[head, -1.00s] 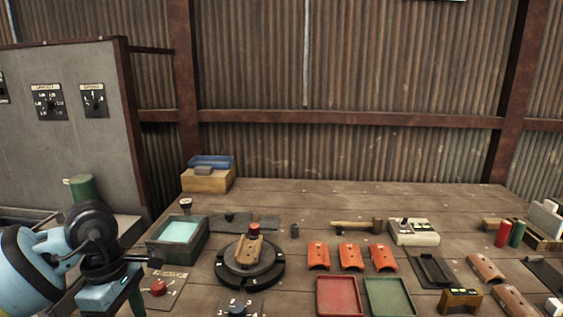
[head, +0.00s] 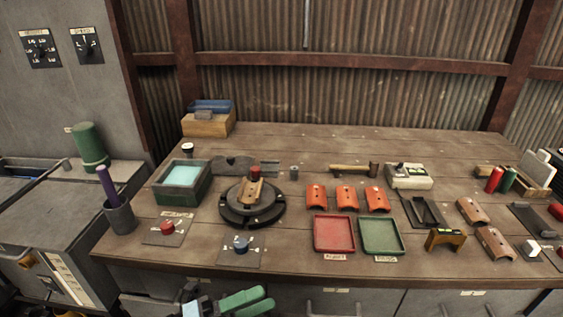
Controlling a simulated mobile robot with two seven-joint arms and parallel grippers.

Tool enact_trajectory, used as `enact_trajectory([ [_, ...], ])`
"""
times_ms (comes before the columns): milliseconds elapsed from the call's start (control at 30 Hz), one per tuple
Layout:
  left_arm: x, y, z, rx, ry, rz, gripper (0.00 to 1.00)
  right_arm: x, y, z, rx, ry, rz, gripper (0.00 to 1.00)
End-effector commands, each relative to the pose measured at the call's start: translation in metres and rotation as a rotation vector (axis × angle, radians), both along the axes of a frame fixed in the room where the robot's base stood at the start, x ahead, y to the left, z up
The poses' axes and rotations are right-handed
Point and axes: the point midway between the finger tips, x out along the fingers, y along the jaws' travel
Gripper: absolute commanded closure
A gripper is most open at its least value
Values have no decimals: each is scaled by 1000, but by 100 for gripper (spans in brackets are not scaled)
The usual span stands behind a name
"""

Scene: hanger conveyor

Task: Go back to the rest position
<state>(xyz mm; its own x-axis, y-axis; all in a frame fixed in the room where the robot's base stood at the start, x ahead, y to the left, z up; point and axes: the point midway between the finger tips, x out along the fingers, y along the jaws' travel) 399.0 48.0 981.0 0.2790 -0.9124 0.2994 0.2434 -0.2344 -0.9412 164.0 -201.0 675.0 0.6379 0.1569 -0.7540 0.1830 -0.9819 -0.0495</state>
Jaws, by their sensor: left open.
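My left gripper (head: 262,298) shows at the bottom edge of the head view, low in front of the workbench (head: 330,262). Its green fingers are apart and nothing is seen between them. Most of my left arm is below the frame. My right gripper is not in view.
On the bench stand a black round turntable (head: 252,214) with a brown curved piece, a teal-filled tray (head: 183,183), a red tray (head: 334,234), a green tray (head: 381,236) and a dark cup (head: 120,216) holding a purple rod. A grey cabinet is at the left.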

Motion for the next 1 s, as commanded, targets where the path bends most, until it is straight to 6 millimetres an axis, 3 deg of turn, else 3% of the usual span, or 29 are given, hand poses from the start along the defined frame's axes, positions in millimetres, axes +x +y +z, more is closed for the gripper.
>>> enact_trajectory([
  [167, 4, 31, -35, -232, 429, 240, 46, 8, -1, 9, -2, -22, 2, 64],
  [367, -17, 79, -110, -461, 930, 517, 46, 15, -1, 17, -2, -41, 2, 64],
  [467, -46, 104, -156, -566, 1184, 659, 46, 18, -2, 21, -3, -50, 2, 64],
  [600, -106, 131, -216, -698, 1517, 853, 46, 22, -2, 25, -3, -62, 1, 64],
  [700, -148, 144, -246, -769, 1700, 962, 46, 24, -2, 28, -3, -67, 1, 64],
  [833, -189, 152, -267, -828, 1855, 1057, 46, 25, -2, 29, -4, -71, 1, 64],
  [1000, -211, 155, -277, -856, 1932, 1106, 46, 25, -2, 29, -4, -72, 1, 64],
])
